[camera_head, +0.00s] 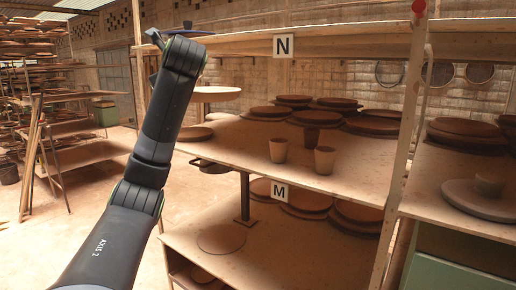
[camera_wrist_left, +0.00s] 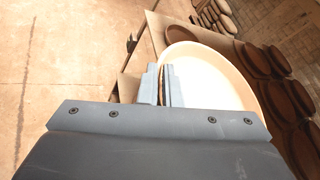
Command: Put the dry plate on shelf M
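The dry plate is a pale cream, wide round plate (camera_head: 216,94). In the head view it is level in the air above the left end of shelf M. In the left wrist view the plate (camera_wrist_left: 210,80) has its near rim between the two fingers of my left gripper (camera_wrist_left: 163,86), which looks shut on it. In the head view my left arm hides that gripper. Shelf M (camera_head: 240,146) is the middle board, with the label M (camera_head: 279,191) on its front edge. My right gripper is not in view.
The board labelled N (camera_head: 283,45) is above. An upright (camera_head: 404,130) bounds the right. The board's front left is bare.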

